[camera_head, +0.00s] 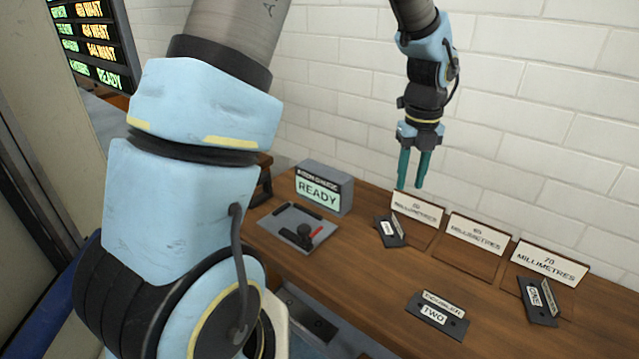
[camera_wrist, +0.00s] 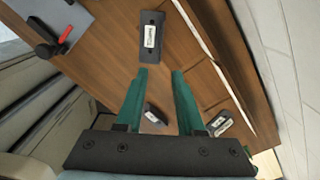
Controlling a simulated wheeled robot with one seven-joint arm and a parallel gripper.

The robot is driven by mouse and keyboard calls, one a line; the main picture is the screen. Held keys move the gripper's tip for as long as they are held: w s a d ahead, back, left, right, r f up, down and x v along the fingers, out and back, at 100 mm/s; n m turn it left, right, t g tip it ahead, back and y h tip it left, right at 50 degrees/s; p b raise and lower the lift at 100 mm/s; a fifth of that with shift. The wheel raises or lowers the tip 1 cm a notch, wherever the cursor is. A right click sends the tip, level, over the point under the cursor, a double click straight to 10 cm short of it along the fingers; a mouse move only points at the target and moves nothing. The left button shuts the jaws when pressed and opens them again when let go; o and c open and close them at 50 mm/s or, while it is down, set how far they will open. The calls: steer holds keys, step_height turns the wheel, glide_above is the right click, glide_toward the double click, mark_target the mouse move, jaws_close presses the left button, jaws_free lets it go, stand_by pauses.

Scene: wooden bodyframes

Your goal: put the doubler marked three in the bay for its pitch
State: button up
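My gripper (camera_head: 411,186) hangs above the table at the back, its teal fingers apart and empty; the wrist view also shows them apart (camera_wrist: 159,72). A dark doubler (camera_head: 389,232) lies by the left bay (camera_head: 418,235); its label is too small to read, and I cannot tell whether it sits in the bay. It appears in the wrist view beyond the fingertips (camera_wrist: 151,22). The doubler marked TWO (camera_head: 452,327) lies on the table's front part. The doubler marked ONE (camera_head: 539,313) lies by the 70 millimetres bay sign (camera_head: 550,262).
A middle bay (camera_head: 466,260) looks empty; its sign seems to read 65. A gauge box reading READY (camera_head: 323,190) stands at left behind a grey plate with a red lever (camera_head: 317,232). A white brick wall (camera_head: 540,120) closes the back. Bare table (camera_head: 360,272) lies in front.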

steer(key=s+a+r+n, duration=0.1)
steer(key=s+a+n, duration=0.1)
steer(key=a+n, duration=1.3)
steer(key=s+a+r+n+t, duration=0.1)
steer(key=s+a+n, duration=0.1)
steer(key=a+n, duration=1.3)
steer(key=n, duration=0.4)
steer(key=shift+s+t, duration=0.3)
